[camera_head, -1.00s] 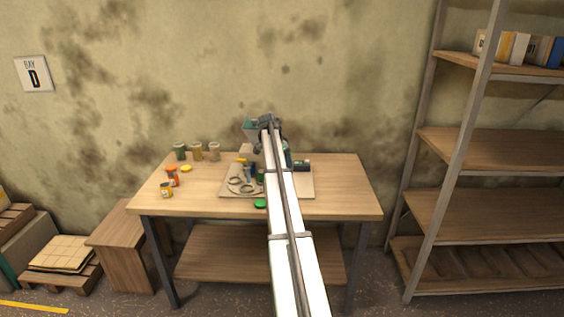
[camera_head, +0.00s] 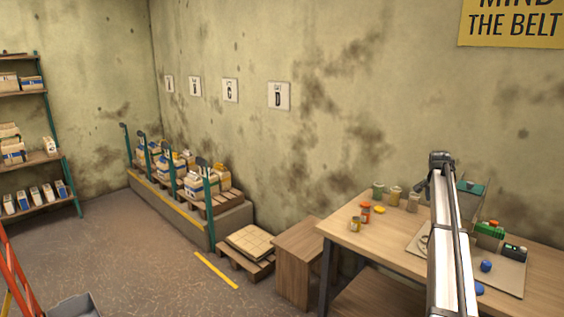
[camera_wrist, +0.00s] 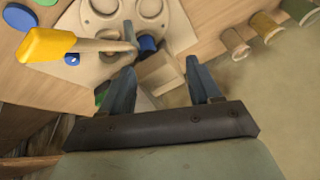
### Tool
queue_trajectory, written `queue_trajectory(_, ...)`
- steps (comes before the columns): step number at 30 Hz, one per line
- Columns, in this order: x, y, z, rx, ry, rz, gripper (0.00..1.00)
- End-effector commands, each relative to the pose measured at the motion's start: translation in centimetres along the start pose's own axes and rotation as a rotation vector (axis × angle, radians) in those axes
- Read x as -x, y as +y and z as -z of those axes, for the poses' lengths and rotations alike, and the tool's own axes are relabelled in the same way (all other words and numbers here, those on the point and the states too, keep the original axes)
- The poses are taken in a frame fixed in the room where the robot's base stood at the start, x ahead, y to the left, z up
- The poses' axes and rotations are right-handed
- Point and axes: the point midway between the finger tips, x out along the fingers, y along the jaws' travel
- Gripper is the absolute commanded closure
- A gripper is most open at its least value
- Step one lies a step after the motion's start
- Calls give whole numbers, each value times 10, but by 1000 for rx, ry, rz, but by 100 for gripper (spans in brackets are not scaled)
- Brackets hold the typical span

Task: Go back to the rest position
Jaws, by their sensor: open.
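My gripper (camera_wrist: 162,68) is open in the wrist view, its two dark fingers apart with nothing between them. In the head view my arm rises over the wooden table (camera_head: 345,232) at the right, and its far end stands above the tabletop near the wall. The fingers cannot be made out there.
Several jars (camera_head: 395,192) stand along the table's back edge, with orange-topped jars (camera_head: 365,211) in front. A wooden bench (camera_head: 298,255) and pallet (camera_head: 245,262) stand left of the table. Farther left is a low platform with packages (camera_head: 205,182); floor (camera_head: 150,250) is open before it.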

Motion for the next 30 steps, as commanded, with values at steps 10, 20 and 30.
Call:
queue_trajectory(10,-52,-34,-122,219,-84,55,37)
queue_trajectory(20,-107,-56,-293,515,-192,138,37)
queue_trajectory(30,-183,20,-416,643,-314,71,37)
